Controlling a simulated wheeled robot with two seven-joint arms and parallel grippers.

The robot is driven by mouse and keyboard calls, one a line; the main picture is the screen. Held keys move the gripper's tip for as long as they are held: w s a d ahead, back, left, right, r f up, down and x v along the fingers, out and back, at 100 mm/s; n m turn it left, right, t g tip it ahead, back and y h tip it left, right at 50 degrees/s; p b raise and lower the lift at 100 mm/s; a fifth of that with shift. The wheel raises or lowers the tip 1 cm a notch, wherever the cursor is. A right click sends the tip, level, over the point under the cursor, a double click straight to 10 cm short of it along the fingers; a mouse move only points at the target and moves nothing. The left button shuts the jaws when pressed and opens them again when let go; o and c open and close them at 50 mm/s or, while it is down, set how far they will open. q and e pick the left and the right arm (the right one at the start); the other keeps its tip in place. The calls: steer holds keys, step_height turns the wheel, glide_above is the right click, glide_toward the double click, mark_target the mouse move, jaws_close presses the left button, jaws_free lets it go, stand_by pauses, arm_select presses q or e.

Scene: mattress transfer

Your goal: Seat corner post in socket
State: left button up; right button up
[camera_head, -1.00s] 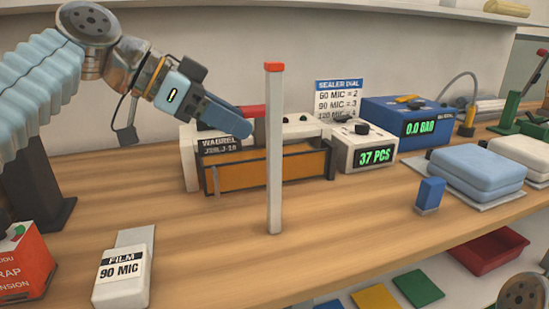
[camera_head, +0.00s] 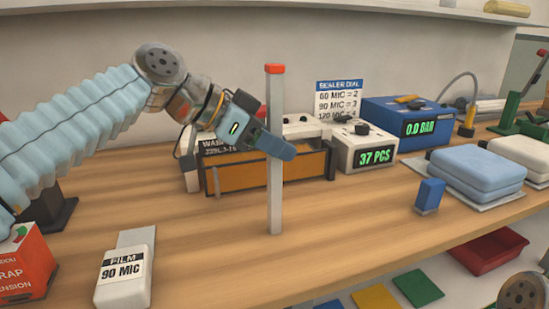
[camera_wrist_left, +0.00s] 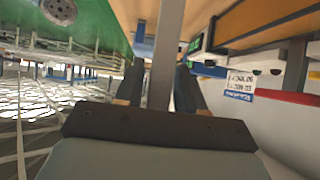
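The corner post (camera_head: 274,200) is a slim grey upright bar with a red cap, standing on the wooden bench in the head view. My left gripper (camera_head: 279,148) reaches in from the left at the post's middle height, and its blue finger crosses in front of the post. In the left wrist view the post (camera_wrist_left: 167,50) runs between the two dark fingers (camera_wrist_left: 160,90), with a gap showing on its left side. The fingers look open around it. I cannot make out a socket at the post's foot. My right gripper is out of view.
A sealer (camera_head: 240,176) with an orange front stands behind the post. A white counter box (camera_head: 362,148) and a blue gauge box (camera_head: 405,118) are to the right. A white film box (camera_head: 124,278) sits front left. A small blue block (camera_head: 429,195) is right. Bare bench lies between.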

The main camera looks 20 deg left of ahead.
arm_select(q)
jaws_close()
steer(key=shift+r, duration=0.15)
